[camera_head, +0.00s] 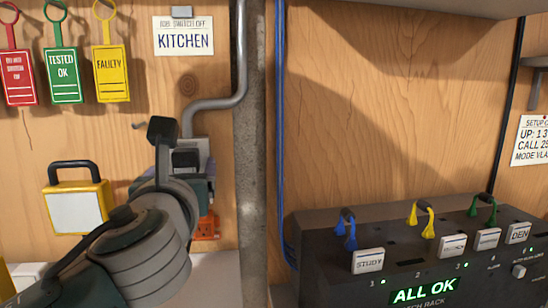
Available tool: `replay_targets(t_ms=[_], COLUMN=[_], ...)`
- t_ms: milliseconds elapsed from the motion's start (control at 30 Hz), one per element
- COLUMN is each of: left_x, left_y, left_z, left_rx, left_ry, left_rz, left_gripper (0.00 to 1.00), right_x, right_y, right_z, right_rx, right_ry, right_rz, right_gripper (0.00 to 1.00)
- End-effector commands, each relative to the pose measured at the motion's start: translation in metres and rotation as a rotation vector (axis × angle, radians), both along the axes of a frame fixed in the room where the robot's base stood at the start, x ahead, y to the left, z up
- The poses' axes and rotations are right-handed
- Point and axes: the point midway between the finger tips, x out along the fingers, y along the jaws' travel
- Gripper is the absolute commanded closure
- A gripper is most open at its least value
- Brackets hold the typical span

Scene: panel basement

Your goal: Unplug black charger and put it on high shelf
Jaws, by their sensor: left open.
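My left gripper (184,156) is open in front of the wall socket box below the grey conduit, left of the post. One black finger pad stands up at its upper left. A dark block (186,160) shows at the box, between the finger and the wrist; it may be the black charger, but my gripper and wrist hide most of it. I cannot tell whether the gripper touches it. A grey shelf (410,6) crosses the top right, seen from below, so its top is hidden. My right gripper is not in view.
An orange fitting (207,229) shows below my wrist. A yellow-framed lamp (77,205) is at the left, under several hanging tags (62,75). A grey post (252,150) and blue cable stand right of the socket. A dark rack (330,260) with plugs fills the lower right.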

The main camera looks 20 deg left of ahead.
Motion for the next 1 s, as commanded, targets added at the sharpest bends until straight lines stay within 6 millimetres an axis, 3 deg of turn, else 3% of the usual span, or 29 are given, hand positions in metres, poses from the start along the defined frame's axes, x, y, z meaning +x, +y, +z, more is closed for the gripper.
replay_targets(t_ms=[533, 1000], left_x=[0.0, 0.0], left_y=[0.0, 0.0], left_z=[0.0, 0.0001], left_rx=[0.0, 0.0], left_ry=[0.0, 0.0], left_rz=[0.0, 0.0], left_gripper=[0.21, 0.74], right_x=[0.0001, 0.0], right_y=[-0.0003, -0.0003], right_z=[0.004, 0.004], right_rx=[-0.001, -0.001], right_ry=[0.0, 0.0], right_rz=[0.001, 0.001], right_gripper=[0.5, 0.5])
